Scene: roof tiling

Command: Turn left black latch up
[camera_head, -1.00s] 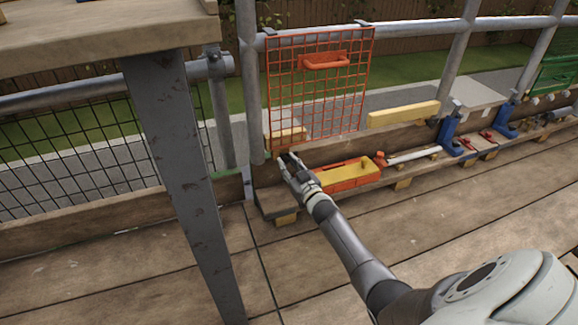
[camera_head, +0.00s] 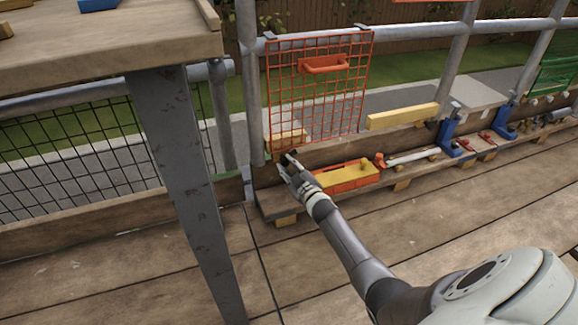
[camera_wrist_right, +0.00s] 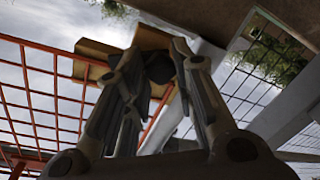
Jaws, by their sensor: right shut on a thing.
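An orange mesh panel (camera_head: 320,95) with an orange handle (camera_head: 323,64) hangs on the grey rail. My right gripper (camera_head: 287,163) is at the panel's lower left corner, in front of a pale wooden block (camera_head: 288,138). In the right wrist view, my right gripper (camera_wrist_right: 160,85) is shut on a small dark piece, which looks like the left black latch (camera_wrist_right: 159,67). The fingers hide most of it, so its angle is unclear. The orange mesh (camera_wrist_right: 45,95) and the wooden block (camera_wrist_right: 100,62) show behind. My left gripper is not in view.
An orange tray (camera_head: 347,177) with yellow contents stands just right of my right gripper on a low plank. A yellow beam (camera_head: 403,115) lies beyond. A wooden table with a steel leg (camera_head: 180,180) stands at left. The floor boards in front are clear.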

